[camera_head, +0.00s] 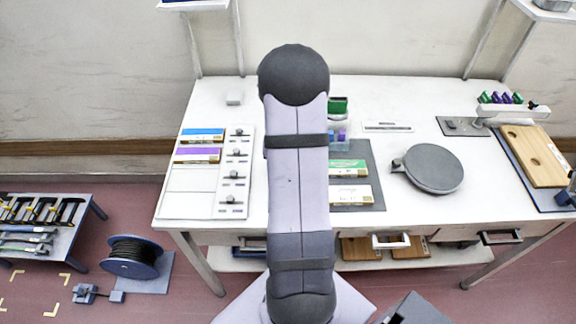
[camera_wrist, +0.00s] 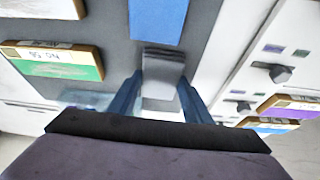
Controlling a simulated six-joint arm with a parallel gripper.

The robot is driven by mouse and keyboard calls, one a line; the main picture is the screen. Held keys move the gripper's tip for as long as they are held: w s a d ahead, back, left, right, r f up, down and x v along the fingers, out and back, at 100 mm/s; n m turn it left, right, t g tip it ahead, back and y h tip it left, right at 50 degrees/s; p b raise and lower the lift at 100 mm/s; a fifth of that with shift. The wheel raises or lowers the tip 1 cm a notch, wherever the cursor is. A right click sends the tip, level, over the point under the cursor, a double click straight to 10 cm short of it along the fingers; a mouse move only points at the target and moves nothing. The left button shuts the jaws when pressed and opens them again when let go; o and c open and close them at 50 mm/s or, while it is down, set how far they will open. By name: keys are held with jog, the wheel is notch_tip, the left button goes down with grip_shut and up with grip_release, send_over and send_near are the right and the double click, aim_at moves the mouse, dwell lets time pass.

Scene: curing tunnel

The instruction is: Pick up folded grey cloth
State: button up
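The folded grey cloth (camera_wrist: 163,78) looks like a small layered light-grey bundle in the wrist view. It lies at the dark grey mat, below a blue panel. My gripper (camera_wrist: 160,76) points at it, with one blue finger on each side. The fingers stand apart and look open. I cannot tell whether either finger touches the cloth. In the head view my arm hides the gripper and the cloth.
Left of my arm is a white panel with knobs (camera_head: 235,165) and blue and purple boxes (camera_head: 198,154). On the right are the mat (camera_head: 375,165) with a green box (camera_head: 347,167), a round dark disc (camera_head: 433,168) and a wooden board (camera_head: 533,155).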

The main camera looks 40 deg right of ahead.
jog(key=c, duration=0.3)
notch_tip(320, 180, up, 10)
jog(key=p, duration=0.2)
dwell(0.5)
jog(key=shift+o, duration=0.6)
